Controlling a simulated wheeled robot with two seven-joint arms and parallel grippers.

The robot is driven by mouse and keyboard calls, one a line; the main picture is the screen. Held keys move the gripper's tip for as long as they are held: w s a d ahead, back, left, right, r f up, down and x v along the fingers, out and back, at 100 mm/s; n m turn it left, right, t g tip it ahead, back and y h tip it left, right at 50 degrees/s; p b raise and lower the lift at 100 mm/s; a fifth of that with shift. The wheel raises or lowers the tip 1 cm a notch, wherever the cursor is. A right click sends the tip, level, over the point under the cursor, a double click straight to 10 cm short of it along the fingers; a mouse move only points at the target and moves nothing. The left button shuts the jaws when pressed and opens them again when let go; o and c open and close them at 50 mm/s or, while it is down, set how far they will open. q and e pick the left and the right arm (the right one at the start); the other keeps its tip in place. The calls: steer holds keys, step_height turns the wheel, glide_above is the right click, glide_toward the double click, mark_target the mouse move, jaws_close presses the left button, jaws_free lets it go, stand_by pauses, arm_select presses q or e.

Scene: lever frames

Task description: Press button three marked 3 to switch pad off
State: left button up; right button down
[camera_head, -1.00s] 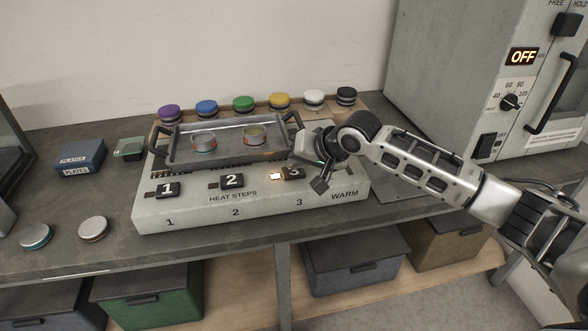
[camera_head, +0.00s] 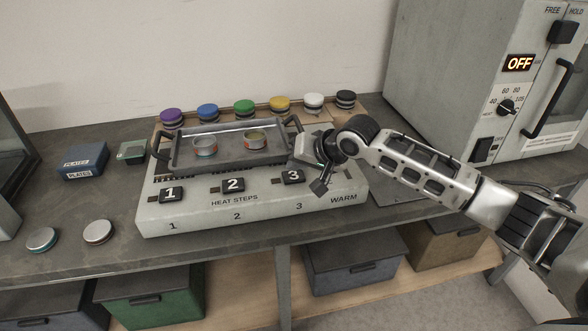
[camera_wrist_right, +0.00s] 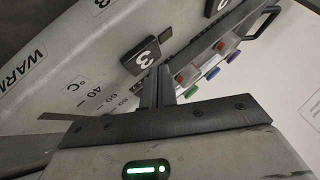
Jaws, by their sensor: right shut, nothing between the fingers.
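The button marked 3 (camera_head: 292,177) is a dark key at the right of the row on the pale heat pad (camera_head: 250,217). The small indicator at its left looks dark. Its white 3 also shows in the right wrist view (camera_wrist_right: 143,58). Buttons 1 (camera_head: 171,194) and 2 (camera_head: 233,185) stand to its left, their indicators dark. My right gripper (camera_head: 300,160) is above the pad's right part, just behind button 3. In the wrist view its fingers (camera_wrist_right: 160,82) are closed together and empty, apparently apart from the button. My left gripper is out of view.
A grey tray (camera_head: 182,166) with two round dishes (camera_head: 205,147) sits on the pad behind the buttons. Several coloured-lid jars (camera_head: 244,107) line the back. An oven (camera_head: 440,85) reading OFF stands right. Two loose dishes (camera_head: 97,231) lie at front left.

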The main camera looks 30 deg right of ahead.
mark_target(297, 177)
steer(key=shift+r, duration=0.1)
step_height(297, 177, up, 4)
steer(key=p, duration=0.4)
steer(key=shift+r, duration=0.95)
